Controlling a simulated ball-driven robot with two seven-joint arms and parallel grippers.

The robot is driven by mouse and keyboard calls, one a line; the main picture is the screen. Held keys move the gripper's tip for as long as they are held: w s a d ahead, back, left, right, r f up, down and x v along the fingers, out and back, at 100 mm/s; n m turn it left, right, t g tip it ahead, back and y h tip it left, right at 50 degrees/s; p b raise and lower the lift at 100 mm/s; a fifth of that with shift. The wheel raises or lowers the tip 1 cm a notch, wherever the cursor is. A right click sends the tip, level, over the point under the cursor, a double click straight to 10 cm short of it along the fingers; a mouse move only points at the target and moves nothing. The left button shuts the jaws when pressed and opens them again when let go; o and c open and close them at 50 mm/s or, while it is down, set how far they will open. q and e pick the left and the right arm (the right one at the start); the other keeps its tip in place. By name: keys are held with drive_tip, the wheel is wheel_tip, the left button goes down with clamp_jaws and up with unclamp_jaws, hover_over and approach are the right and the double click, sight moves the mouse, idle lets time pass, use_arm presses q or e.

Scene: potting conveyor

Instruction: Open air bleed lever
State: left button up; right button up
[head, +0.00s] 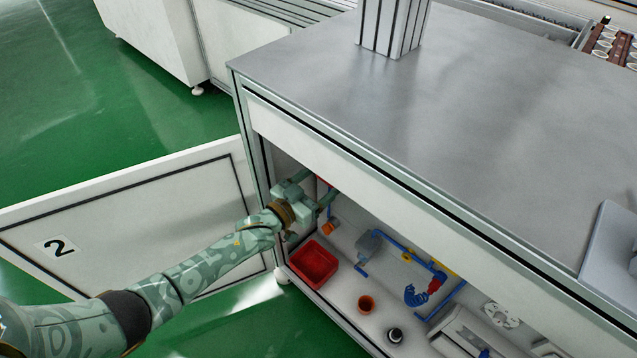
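My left gripper (318,186) reaches into the open cabinet under the metal bench, at its upper left inside. Blue piping (402,248) runs along the cabinet's inside, with a red piece (436,283) and a coiled blue hose (415,296) farther right. No lever can be made out with certainty. My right gripper is not in view.
The cabinet door (130,215), marked 2, stands open at left. On the cabinet floor are a red bin (314,264), an orange cup (366,304) and a dark round item (395,335). The benchtop (420,130) overhangs the opening; its middle is clear.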

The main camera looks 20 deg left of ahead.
use_arm(q)
drive_tip(key=c, duration=0.8)
